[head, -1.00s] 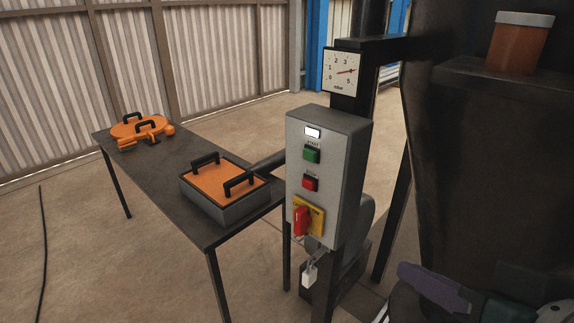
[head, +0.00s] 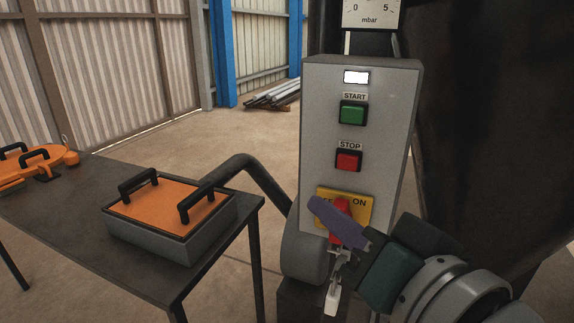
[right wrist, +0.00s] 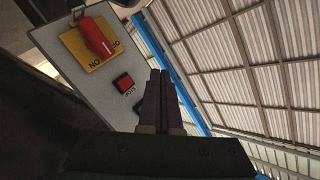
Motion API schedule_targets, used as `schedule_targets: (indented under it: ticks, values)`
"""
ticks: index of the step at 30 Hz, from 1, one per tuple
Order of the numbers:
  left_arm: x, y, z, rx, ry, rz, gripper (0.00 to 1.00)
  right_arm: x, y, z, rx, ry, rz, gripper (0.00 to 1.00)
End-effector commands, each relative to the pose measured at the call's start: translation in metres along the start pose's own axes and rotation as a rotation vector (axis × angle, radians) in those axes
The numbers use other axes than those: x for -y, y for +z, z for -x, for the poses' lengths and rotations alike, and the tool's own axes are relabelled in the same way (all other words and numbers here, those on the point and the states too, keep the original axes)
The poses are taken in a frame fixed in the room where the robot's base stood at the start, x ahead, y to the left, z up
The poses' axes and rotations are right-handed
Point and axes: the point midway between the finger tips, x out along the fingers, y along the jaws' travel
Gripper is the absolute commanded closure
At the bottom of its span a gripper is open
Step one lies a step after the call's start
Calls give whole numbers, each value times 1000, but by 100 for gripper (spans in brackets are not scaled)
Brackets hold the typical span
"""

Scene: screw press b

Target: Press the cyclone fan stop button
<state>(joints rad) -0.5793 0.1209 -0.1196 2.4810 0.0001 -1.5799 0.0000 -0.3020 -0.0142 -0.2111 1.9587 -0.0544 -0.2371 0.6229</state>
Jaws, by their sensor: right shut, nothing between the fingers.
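The red STOP button (head: 348,160) sits on the front of a grey control box (head: 317,110), below the green START button (head: 352,113). In the right wrist view the STOP button (right wrist: 123,83) shows left of my fingertips. My right gripper (head: 318,207) is shut and empty, its purple fingers in front of the lower part of the box, below the STOP button. It also shows in the right wrist view (right wrist: 160,75), where it partly covers the green button. I cannot tell whether it touches the box. My left gripper is not in view.
A red rotary switch on a yellow plate (head: 360,207) sits below STOP, partly hidden by my fingers; a padlock (head: 332,298) hangs beneath. A dark table (head: 75,225) with an orange-topped case (head: 165,243) stands left. A dark vessel (head: 480,120) stands right.

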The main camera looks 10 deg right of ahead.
Motion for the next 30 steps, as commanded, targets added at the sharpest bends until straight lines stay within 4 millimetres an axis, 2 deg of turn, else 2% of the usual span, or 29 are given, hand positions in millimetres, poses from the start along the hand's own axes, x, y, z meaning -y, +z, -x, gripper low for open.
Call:
schedule_targets:
  ticks: [11,22,30]
  values:
    - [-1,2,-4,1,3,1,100,-5,-4,-7,1,0,3,100]
    - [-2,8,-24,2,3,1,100,-32,-29,-42,0,0,5,100]
    - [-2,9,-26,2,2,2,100,-43,-42,-58,2,1,2,100]
